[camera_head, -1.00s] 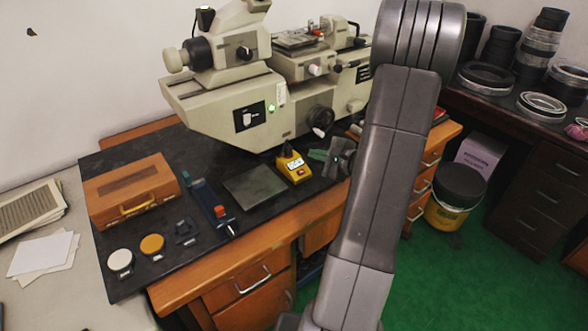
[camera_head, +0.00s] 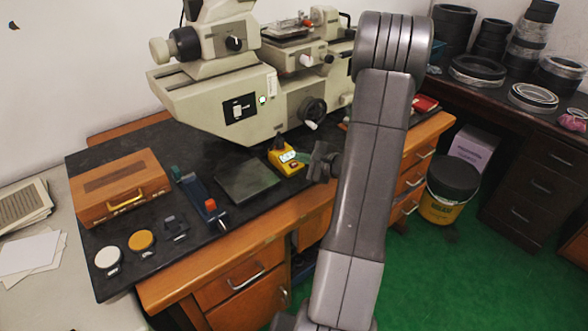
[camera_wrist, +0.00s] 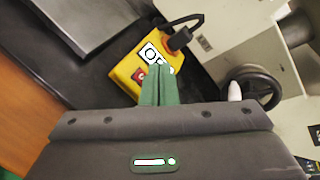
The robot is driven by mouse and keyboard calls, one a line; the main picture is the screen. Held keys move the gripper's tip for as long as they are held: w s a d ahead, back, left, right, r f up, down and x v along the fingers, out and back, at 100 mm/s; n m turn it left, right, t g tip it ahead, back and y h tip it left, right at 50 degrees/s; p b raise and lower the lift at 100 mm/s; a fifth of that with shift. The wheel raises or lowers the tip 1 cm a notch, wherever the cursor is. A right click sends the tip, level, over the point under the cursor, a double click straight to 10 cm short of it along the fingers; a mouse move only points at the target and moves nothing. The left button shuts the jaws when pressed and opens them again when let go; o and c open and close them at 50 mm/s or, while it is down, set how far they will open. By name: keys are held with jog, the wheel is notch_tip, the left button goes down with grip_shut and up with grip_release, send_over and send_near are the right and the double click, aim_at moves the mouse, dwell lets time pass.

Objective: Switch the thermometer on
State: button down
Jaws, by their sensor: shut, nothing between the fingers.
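The thermometer (camera_head: 286,158) is a small yellow box on the black bench mat, in front of the grey-white machine. In the wrist view the thermometer (camera_wrist: 126,74) shows a pale display with dark marks, a red button and a black plug at its far end. My gripper (camera_wrist: 160,68) is shut and empty. Its green fingers overlap the thermometer's near edge and part of the display in this view; I cannot tell whether they touch it. In the head view my gripper (camera_head: 320,162) is just right of the thermometer, with its fingertips hard to make out.
The measuring machine (camera_head: 235,95) stands behind, with a handwheel (camera_head: 312,110) close to my gripper. A grey plate (camera_head: 247,181) lies left of the thermometer. A wooden case (camera_head: 120,190) and small parts are farther left. Dark rings stand on the right-hand bench.

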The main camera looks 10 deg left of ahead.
jog(key=shift+w+a+f+b, duration=0.2)
jog(key=shift+a+f+b, duration=0.15)
jog(key=shift+f, duration=0.3)
jog(key=shift+f+b, duration=0.2)
jog(key=shift+b, duration=0.15)
dwell(1.4)
jog(key=shift+w+a+f+b, duration=0.1)
jog(key=shift+f+b, duration=0.1)
jog(key=shift+b, duration=0.2)
jog(key=shift+w+a+f+b, duration=0.1)
jog(key=shift+f+b, duration=0.2)
jog(key=shift+b, duration=0.15)
dwell(0.6)
jog(key=shift+r, duration=0.1)
jog(key=shift+s+d+r, duration=0.2)
jog(key=shift+d+r, duration=0.1)
jog(key=shift+r, duration=0.3)
jog(key=shift+r, duration=0.1)
jog(key=r, duration=0.1)
jog(key=s+d+r+p, duration=0.1)
jog(key=r, duration=0.1)
jog(key=r+p, duration=0.1)
jog(key=shift+s+d+r, duration=0.15)
jog(key=shift+s+d, duration=0.05)
jog(key=shift+d, duration=0.15)
